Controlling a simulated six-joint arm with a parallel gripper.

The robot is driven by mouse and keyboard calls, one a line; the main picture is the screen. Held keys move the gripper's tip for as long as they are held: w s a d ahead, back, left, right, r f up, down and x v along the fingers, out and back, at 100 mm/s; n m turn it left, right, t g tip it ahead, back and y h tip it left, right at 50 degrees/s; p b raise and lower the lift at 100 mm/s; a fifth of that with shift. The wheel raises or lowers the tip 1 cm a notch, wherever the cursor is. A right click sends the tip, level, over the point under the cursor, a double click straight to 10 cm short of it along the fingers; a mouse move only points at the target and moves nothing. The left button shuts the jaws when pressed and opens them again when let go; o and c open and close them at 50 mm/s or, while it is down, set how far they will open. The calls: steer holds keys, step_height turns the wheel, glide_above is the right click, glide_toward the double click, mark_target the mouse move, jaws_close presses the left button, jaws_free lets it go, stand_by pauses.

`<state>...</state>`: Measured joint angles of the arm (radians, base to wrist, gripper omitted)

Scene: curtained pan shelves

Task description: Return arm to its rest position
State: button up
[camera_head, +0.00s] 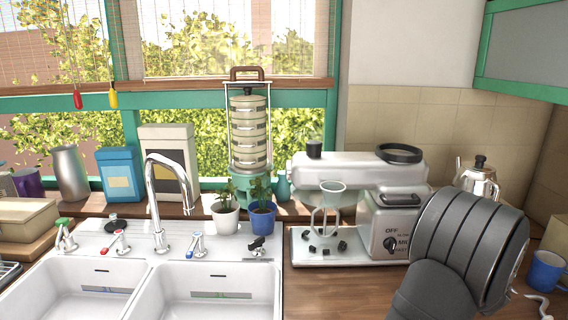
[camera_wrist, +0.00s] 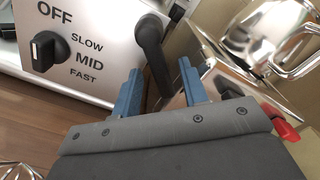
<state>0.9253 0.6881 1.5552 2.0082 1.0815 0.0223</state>
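My arm (camera_head: 468,240) is dark grey and bent at the lower right of the head view, in front of the counter beside the mixer. It hides my gripper there. In the wrist view my gripper (camera_wrist: 160,66) has two blue fingers spread apart, with a gap between them. A black lever (camera_wrist: 150,40) on the mixer's side shows in that gap, beyond the fingers. I cannot tell whether they touch it. The mixer's steel control panel (camera_wrist: 95,45) carries a black dial (camera_wrist: 42,50) marked OFF, SLOW, MID and FAST; its pointer end is towards the left.
The stand mixer (camera_head: 345,172) stands left of my arm. A shiny kettle (camera_head: 478,180) is behind it, and a blue mug (camera_head: 546,270) is to its right. A double sink (camera_head: 150,290), tap (camera_head: 158,200) and two potted plants lie left. A wall cabinet (camera_head: 525,50) overhangs upper right.

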steer(key=shift+w+f, duration=0.1)
steer(key=shift+w, duration=0.4)
steer(key=shift+s+a+f+m, duration=0.15)
steer(key=shift+a+m, duration=0.15)
steer(key=shift+m, duration=0.7)
steer(key=shift+d, duration=0.1)
steer(key=s+n, duration=0.2)
steer(key=s, duration=0.4)
steer(key=shift+w+d+r, duration=0.15)
steer(key=shift+w, duration=0.95)
steer(key=shift+w+d+r, duration=0.1)
steer(key=shift+w, duration=0.95)
steer(key=shift+c, duration=0.4)
